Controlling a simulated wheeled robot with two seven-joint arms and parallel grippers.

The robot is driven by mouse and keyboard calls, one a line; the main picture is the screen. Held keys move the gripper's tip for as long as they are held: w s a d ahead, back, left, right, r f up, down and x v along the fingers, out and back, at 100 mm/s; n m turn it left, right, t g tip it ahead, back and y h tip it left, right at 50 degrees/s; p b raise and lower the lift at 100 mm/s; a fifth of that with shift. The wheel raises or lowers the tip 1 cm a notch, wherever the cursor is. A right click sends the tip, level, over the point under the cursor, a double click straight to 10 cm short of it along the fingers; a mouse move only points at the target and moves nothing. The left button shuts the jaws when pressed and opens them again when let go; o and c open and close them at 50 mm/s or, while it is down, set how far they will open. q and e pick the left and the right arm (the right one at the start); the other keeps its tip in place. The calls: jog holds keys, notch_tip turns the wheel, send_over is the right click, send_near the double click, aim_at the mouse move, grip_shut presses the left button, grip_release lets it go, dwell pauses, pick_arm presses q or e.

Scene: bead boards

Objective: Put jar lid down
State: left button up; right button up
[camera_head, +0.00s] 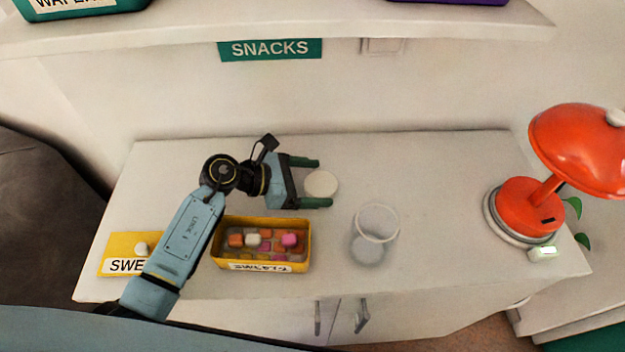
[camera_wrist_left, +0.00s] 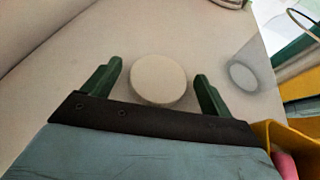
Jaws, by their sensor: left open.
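The jar lid (camera_head: 321,184) is a round, off-white disc lying on the white tabletop. It also shows in the left wrist view (camera_wrist_left: 159,79), between the two green fingers and apart from both. My left gripper (camera_head: 318,183) is open around the lid, close to the table. The clear glass jar (camera_head: 375,235) stands open to the right and nearer the front; its round shape also shows at the right of the left wrist view (camera_wrist_left: 243,76). My right gripper is in neither view.
A yellow box (camera_head: 312,246) of colourful sweets stands in front of my left gripper. A yellow sweets lid or card (camera_head: 118,247) lies at the left. A red lamp (camera_head: 530,205) stands at the right. The table behind the jar is clear.

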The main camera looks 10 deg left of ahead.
pick_arm(q)
jog(key=v, duration=1.1)
jog(key=shift+b, duration=0.35)
jog(key=shift+s+a+r, duration=0.2)
jog(key=shift+a+r, duration=0.1)
jog(key=shift+a, duration=0.1)
